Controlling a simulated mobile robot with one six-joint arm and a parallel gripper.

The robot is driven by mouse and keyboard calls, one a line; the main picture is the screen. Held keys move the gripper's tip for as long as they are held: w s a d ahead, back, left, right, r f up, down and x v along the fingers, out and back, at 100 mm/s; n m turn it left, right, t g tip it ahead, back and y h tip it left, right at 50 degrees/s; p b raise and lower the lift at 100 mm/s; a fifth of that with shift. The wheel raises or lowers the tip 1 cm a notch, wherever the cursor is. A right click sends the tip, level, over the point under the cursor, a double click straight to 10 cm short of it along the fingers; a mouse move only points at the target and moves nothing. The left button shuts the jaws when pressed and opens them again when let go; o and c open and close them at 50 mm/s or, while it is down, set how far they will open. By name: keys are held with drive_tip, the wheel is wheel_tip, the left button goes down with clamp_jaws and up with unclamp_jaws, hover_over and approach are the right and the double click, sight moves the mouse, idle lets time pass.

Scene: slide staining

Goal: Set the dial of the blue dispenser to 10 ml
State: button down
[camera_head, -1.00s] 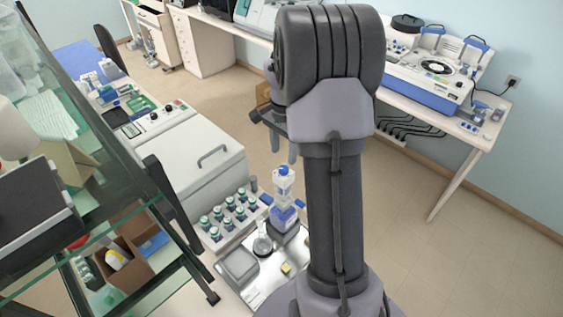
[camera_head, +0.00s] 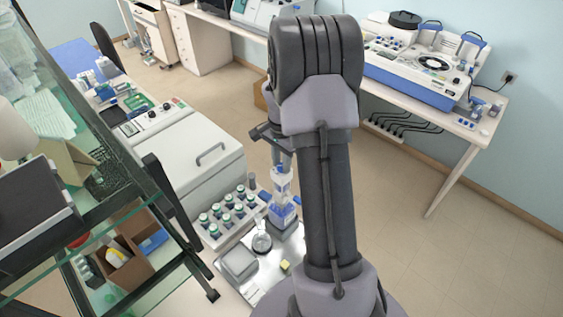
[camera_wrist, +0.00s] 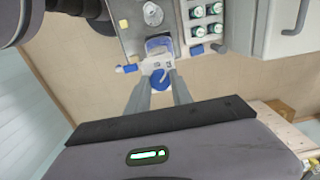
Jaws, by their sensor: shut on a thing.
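The blue dispenser stands upright on the steel tray (camera_head: 240,290) in the head view, a clear and white upper part above a bottle with blue liquid (camera_head: 282,212). The wrist view looks down on it: its round blue dial (camera_wrist: 158,78) with a pale pointer mark, and the bottle (camera_wrist: 159,46) beyond. My gripper (camera_wrist: 160,78) has one finger on each side of the dial and is shut on it. In the head view my gripper (camera_head: 281,163) is over the dispenser's top and hides the dial. The dial's numbers are too small to read.
A rack of several green-capped bottles (camera_head: 230,212) stands left of the dispenser. A glass flask (camera_head: 262,241), a grey box (camera_head: 239,262) and a small yellow item (camera_head: 285,265) are on the tray. A glass shelf (camera_head: 95,235) stands at left. Open floor lies to the right.

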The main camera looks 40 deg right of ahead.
drive_tip(key=shift+n, duration=0.4)
drive_tip(key=n+b, duration=0.1)
drive_tip(key=n, duration=0.2)
drive_tip(key=shift+n+b, duration=0.3)
drive_tip(key=shift+n, duration=2.3)
drive_tip(key=c, duration=1.1)
unclamp_jaws()
